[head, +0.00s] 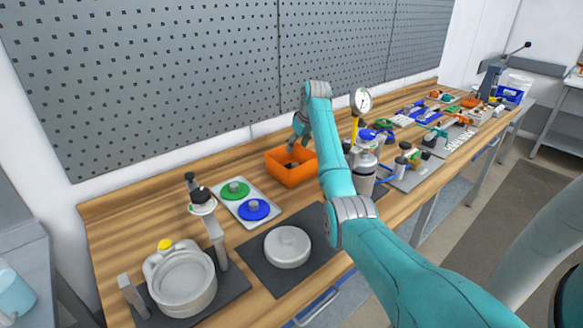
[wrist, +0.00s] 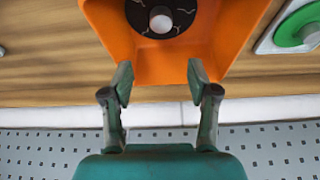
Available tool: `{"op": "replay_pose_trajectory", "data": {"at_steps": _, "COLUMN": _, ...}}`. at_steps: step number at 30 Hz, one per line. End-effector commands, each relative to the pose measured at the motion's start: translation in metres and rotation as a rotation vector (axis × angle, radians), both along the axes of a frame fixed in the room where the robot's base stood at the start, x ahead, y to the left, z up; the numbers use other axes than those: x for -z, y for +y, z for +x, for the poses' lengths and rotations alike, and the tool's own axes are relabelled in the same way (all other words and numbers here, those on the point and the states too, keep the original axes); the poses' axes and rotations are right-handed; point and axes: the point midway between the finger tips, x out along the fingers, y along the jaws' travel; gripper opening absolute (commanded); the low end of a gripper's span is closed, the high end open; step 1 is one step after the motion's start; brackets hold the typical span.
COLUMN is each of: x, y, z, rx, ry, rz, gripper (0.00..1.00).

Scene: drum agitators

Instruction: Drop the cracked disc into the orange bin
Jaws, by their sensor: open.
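The orange bin (head: 291,172) stands on the wooden bench near the pegboard. It also fills the top of the wrist view (wrist: 120,45). The cracked disc, dark with pale crack lines and a light central knob, lies inside the bin in the wrist view (wrist: 180,24).
A white tray (head: 227,199) with a green disc (head: 235,190) and a blue disc (head: 254,209) sits left of the bin. A pale round lid (head: 287,246) lies on a dark mat. A grey pot (head: 181,281) stands front left. A gauge (head: 361,101) and cylinder stand right of my arm.

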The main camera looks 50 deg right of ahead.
Motion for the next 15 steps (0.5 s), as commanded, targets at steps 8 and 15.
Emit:
{"op": "replay_pose_trajectory", "data": {"at_steps": 8, "x": -0.038, "y": 0.003, "z": -0.014, "rx": 0.0, "ry": -0.004, "rz": -0.004, "gripper": 0.59}}
{"op": "replay_pose_trajectory", "data": {"at_steps": 15, "x": -0.081, "y": 0.009, "z": -0.031, "rx": 0.0, "ry": -0.004, "rz": -0.004, "gripper": 0.59}}
